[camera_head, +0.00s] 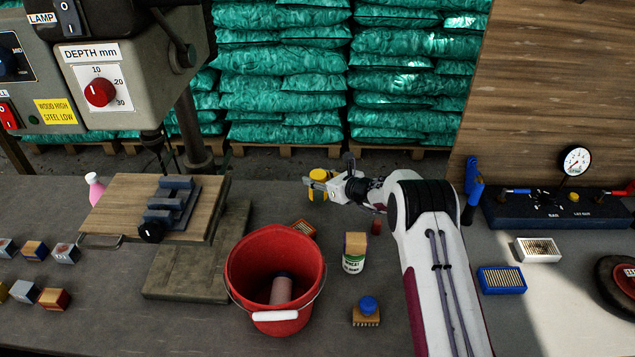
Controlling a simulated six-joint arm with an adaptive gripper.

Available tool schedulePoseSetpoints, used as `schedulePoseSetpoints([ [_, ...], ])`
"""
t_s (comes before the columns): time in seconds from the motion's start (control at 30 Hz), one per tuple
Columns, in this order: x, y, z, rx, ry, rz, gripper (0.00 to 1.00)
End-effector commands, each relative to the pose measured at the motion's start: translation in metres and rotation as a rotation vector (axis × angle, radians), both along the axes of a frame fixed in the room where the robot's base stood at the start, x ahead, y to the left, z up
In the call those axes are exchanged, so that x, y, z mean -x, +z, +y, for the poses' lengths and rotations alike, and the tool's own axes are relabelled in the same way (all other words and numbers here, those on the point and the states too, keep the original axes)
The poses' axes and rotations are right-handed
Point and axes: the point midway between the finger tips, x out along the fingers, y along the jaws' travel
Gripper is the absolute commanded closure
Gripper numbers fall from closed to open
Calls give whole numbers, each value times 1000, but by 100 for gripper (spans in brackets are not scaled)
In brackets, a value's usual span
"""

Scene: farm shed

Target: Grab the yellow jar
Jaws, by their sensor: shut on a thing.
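The yellow jar (318,187) is at the far part of the bench, in the middle of the picture. My gripper (317,184) comes to it from the right and is shut on it. The gripper's fingers cover part of the jar's middle; yellow shows above and below them. The jar looks upright. I cannot tell whether its base touches the bench.
A red bucket (242,285) with a cylinder inside stands in front. A white can (353,262) with a block on top and a blue-knobbed brush (367,311) are near my arm. A wooden drill-press table (118,205) is left. A gauge panel (540,208) is right.

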Motion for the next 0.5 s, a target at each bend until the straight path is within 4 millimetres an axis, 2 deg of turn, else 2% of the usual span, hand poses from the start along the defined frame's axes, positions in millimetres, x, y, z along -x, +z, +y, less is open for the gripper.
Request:
schedulePoseSetpoints([
  [0.5, 0, 68, 0, 0, 1, -3, 86],
])
